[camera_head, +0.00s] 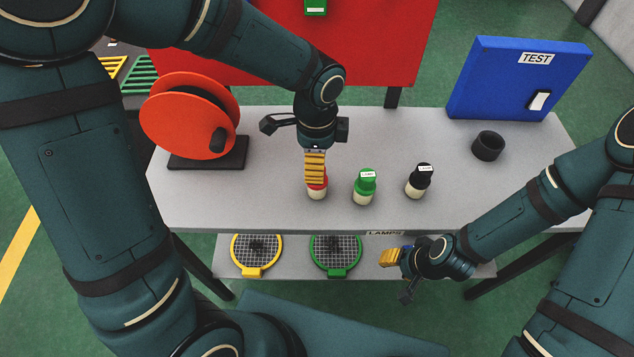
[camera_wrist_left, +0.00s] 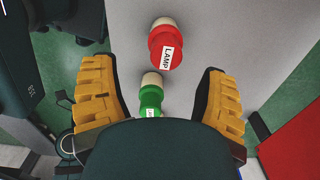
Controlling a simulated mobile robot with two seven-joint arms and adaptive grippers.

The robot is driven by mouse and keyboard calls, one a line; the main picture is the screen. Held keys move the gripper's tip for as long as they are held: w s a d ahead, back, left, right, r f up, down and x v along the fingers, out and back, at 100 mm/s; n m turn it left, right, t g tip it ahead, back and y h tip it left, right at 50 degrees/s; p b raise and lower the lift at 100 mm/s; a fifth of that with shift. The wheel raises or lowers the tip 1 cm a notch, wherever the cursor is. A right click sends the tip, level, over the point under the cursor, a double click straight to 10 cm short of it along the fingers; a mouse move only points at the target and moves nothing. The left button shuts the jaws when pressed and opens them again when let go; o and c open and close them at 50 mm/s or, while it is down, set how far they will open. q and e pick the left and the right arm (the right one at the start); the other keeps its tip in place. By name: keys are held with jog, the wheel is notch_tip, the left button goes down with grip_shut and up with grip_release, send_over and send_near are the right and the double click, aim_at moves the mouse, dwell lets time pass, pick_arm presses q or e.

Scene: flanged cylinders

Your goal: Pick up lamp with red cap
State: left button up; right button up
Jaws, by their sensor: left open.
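The lamp with the red cap (camera_head: 317,194) stands on the grey table, and my left gripper (camera_head: 315,168) hides much of its cap in the head view. In the left wrist view the red lamp (camera_wrist_left: 167,45) shows its white LAMP label, ahead of the fingertips and apart from them. My left gripper (camera_wrist_left: 155,80) is open, with yellow pads wide apart and nothing gripped. A green-capped lamp (camera_head: 364,186) stands to the right; it also shows in the left wrist view (camera_wrist_left: 150,95). My right gripper (camera_head: 392,258) is low at the table's front; its opening is unclear.
A black-capped lamp (camera_head: 419,181) and a black cup (camera_head: 488,146) stand farther right on the table (camera_head: 260,205). An orange reel (camera_head: 185,120) is at left and a blue TEST box (camera_head: 515,85) at back right. Yellow (camera_head: 257,256) and green (camera_head: 335,257) mesh rings lie on the lower shelf.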

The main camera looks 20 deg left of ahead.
aim_at(316, 192)
pick_arm(q)
jog(key=shift+w+f+b, duration=0.2)
jog(key=shift+f+b, duration=0.2)
jog(key=shift+f, duration=1.3)
jog(key=shift+w+f+b, duration=0.15)
jog(key=shift+f+b, duration=0.2)
jog(key=shift+f, duration=1.3)
grip_shut()
